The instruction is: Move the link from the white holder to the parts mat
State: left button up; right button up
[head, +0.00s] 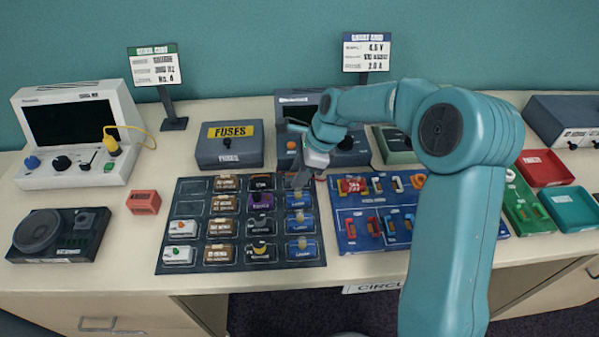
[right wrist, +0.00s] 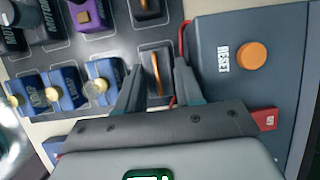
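My right gripper (head: 298,180) is at the upper right corner of the dark gridded mat (head: 190,266), which I take for the parts mat. In the right wrist view the gripper's fingers (right wrist: 157,72) are apart, one on each side of a thin orange link (right wrist: 156,78). The link is in the mat's corner cell, and I see a gap on both sides of it. In the head view the gripper hides that cell. I cannot make out a white holder with certainty. My left gripper is not in view.
Blue parts (head: 300,222) fill the cells beside the link. A grey box with an orange reset button (right wrist: 252,55) stands close to the right finger, with a red lead (right wrist: 183,38) between. A blue board (head: 352,226) with several parts lies right of the mat.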

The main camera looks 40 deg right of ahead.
jog(key=shift+s+a+f, duration=0.15)
jog(key=shift+s+f, duration=0.2)
jog(key=shift+f, duration=0.25)
jog(key=shift+w+r, duration=0.1)
jog(key=shift+r, duration=0.25)
jog(key=p+v, duration=0.1)
jog(key=v, duration=1.1)
jog(key=shift+w+r, duration=0.35)
jog(key=shift+r, duration=0.1)
jog(key=shift+s, duration=0.1)
